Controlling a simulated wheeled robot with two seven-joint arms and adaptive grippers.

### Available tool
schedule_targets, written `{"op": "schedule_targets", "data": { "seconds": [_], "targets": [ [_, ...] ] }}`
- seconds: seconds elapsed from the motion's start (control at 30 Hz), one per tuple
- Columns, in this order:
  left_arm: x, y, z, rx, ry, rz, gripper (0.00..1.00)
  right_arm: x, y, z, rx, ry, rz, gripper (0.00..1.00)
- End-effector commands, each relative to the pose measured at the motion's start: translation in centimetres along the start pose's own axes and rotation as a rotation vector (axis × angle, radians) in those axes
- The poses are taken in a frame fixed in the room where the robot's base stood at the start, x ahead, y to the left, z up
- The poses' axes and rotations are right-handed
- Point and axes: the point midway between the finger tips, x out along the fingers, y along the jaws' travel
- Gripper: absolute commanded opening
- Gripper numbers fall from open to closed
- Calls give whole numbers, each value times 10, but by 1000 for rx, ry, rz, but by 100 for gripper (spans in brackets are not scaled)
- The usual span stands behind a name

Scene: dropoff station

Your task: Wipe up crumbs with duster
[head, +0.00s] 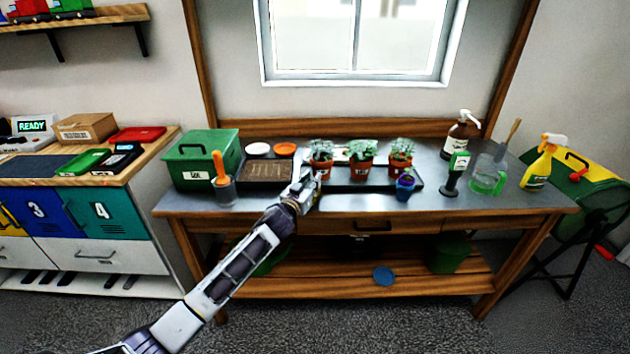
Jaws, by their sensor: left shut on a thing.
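My left gripper (308,187) is over the grey-topped bench (330,204), just in front of the left potted plant. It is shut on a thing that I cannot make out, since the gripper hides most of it. I cannot clearly tell a duster in this view. No crumbs can be told apart on the bench top at this size. My right gripper is not in view.
Three potted plants (361,172) stand on a dark tray. A green box (203,160), an orange-handled tool in a grey cup (226,190) and a brown-filled tray (268,174) are left.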

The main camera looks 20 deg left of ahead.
Motion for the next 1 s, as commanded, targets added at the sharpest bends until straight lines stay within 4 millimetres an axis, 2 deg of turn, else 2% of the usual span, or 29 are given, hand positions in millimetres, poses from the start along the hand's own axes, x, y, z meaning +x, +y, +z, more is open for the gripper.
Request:
{"op": "schedule_targets", "data": {
  "seconds": [0.03, 0.3, 0.8, 1.0],
  "targets": [
    [-1, -7, 0, 5, -3, -7, 2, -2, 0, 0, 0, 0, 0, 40],
    [-7, -20, -1, 7, -2, -8, 2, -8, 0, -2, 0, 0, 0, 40],
    [-8, -24, 0, 7, -1, -8, 2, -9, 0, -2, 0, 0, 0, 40],
    [-11, -32, -1, 8, -1, -10, 2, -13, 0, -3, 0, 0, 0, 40]
  ]
}}
